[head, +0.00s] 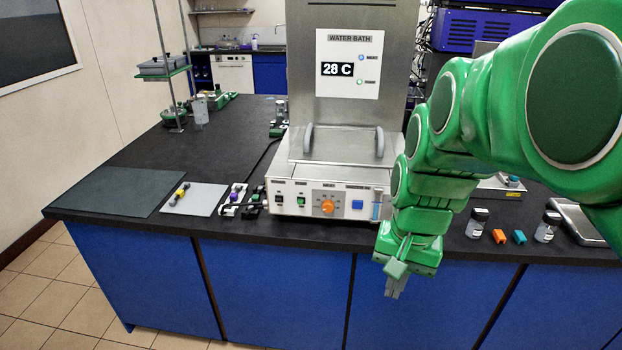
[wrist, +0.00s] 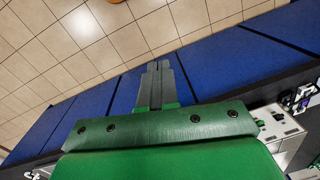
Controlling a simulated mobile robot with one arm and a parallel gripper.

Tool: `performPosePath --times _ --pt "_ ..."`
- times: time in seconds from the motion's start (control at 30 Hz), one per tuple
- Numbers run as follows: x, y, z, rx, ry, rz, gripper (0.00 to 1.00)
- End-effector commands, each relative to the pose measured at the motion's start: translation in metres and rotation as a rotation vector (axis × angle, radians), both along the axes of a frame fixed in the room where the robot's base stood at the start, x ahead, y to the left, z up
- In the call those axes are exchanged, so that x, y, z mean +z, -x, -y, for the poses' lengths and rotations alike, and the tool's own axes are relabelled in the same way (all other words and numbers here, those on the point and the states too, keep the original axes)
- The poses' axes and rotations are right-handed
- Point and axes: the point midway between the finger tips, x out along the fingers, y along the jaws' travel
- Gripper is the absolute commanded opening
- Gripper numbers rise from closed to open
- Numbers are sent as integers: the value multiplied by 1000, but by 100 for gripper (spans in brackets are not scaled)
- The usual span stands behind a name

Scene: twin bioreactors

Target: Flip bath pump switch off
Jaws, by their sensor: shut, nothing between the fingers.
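The switch labels are too small to read, so I cannot tell which is the pump's. My gripper (head: 395,288) is shut and empty, pointing down in front of the bench, right of and below the panel. Its closed fingers (wrist: 157,85) show in the wrist view against blue cabinets.
A grey board (head: 195,199) with small coloured items and a dark rack (head: 233,200) lie left of the bath. Vials (head: 477,223), an orange block (head: 499,236) and a blue block (head: 519,237) stand to the right. The floor before the cabinets is clear.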

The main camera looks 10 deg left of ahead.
Motion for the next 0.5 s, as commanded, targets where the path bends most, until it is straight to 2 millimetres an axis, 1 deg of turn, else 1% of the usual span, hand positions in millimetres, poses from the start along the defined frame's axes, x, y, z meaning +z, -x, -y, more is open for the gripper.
performPosePath --times 0.03,0.27,0.5 --pt "0 -13 -2 1 10 12 0" --pt "5 -70 -11 2 53 79 0" --pt "8 -130 -28 14 91 156 0"
